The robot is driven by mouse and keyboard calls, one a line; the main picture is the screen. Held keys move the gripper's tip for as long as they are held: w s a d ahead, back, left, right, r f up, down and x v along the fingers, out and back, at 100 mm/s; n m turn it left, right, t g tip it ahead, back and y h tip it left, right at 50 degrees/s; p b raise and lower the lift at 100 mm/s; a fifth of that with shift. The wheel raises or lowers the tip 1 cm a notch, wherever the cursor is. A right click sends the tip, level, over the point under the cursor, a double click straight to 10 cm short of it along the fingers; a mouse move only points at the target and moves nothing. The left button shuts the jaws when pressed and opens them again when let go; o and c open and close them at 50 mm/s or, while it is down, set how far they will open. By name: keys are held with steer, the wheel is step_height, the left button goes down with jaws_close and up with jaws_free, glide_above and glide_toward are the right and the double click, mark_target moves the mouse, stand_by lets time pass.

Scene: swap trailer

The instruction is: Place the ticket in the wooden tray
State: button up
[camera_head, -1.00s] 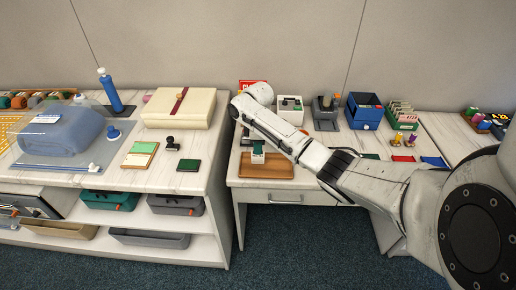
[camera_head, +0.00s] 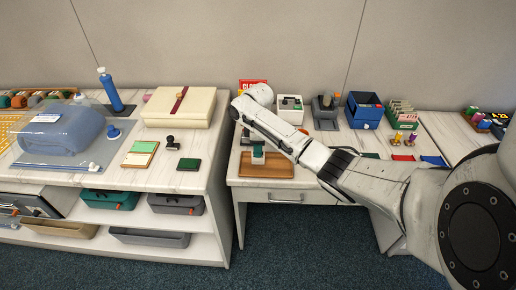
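The wooden tray (camera_head: 283,172) lies at the front of the white desk, in the middle of the picture. A small pale card-like piece with green on it (camera_head: 258,155) stands upright over or in the tray; it may be the ticket, but it is too small to be sure. My gripper (camera_head: 250,140) points down just above the tray, beside the top of this piece. My own arm link partly covers it, so I cannot see whether the fingers hold the piece or whether the piece touches the tray.
A green box of cards (camera_head: 403,115), a blue box (camera_head: 364,110) and a grey holder (camera_head: 326,112) stand at the back of the desk. A left counter holds a cream box (camera_head: 180,108), a stamp (camera_head: 172,143) and a blue bundle (camera_head: 65,130). A gap separates counter and desk.

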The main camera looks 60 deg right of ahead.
step_height(320, 180, up, 12)
stand_by(0.4)
steer(key=w+a+f+t+y, duration=0.1)
steer(key=a+f, duration=0.2)
steer(key=a, duration=0.5)
steer(key=w+a+f+m, duration=0.1)
steer(key=w+a+f, duration=0.15)
steer(key=a, duration=0.55)
steer(key=w+a+f+t+y, duration=0.1)
steer(key=a+f, duration=0.3)
steer(key=a, duration=0.4)
steer(key=s+a+f+m, duration=0.2)
steer(key=s+a+f, duration=0.3)
steer(key=s+a, duration=0.4)
steer(key=s+a+m+g+h, duration=0.1)
steer(key=s+m+h, duration=0.1)
steer(key=s, duration=1.3)
steer(key=shift+s+f, duration=0.3)
steer(key=shift+s, duration=0.05)
